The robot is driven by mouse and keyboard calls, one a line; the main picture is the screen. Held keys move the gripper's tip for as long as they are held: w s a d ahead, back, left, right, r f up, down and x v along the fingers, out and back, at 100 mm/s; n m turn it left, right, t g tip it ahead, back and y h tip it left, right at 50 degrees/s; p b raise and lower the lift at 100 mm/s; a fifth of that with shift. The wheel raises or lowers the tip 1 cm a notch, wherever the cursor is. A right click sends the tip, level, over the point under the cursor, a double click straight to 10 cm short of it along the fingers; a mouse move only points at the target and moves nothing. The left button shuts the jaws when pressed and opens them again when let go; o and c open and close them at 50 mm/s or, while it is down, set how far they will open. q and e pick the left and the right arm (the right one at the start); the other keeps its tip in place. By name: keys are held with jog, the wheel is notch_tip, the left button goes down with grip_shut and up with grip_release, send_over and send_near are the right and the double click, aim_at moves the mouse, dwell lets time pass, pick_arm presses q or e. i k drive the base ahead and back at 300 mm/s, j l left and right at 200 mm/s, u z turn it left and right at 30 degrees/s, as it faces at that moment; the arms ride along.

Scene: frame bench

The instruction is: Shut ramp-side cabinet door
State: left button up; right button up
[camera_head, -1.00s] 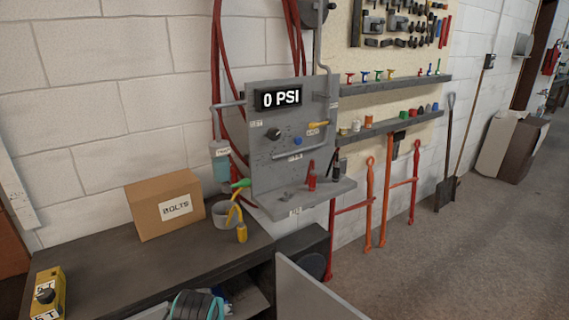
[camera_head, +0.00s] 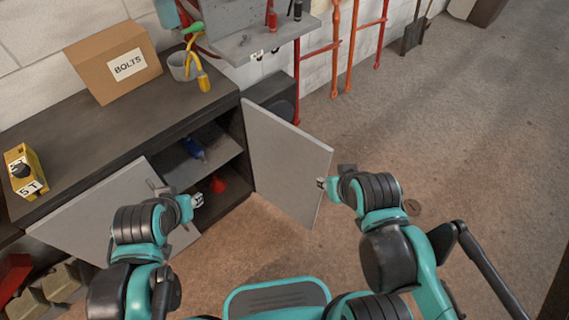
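The dark bench cabinet (camera_head: 244,125) has two grey doors. The right door (camera_head: 285,160) stands wide open, swung out from the cabinet's right end. The left door (camera_head: 85,215) lies nearly in line with the cabinet front. I cannot tell from the picture which is the ramp side. My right gripper (camera_head: 338,176) is at or just beyond the right door's outer edge; contact and finger opening are unclear.
A cardboard BOLTS box (camera_head: 113,60), a grey cup (camera_head: 180,67) and a yellow box (camera_head: 25,172) stand on top.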

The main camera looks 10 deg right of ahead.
aim_at(287, 162)
jog(key=l+u, duration=0.2)
jog(key=l, duration=0.25)
jog(key=l+u, duration=0.2)
jog(key=l, duration=0.2)
jog(key=k+l+u, duration=0.2)
jog(key=l, duration=0.25)
jog(key=l+u, duration=0.2)
jog(key=l, duration=0.2)
jog(key=k+l+u, duration=0.2)
jog(key=l, duration=0.2)
jog(key=i+l+u, duration=0.15)
jog(key=l+u, duration=0.15)
jog(key=l, duration=0.2)
jog(key=i+l+u, duration=0.15)
jog(key=l+u, duration=0.15)
jog(key=l, duration=0.2)
jog(key=l+u, duration=0.3)
jog(key=l, duration=0.2)
jog(key=i+l+u, duration=0.2)
jog(key=i+l, duration=0.15)
jog(key=l, duration=0.3)
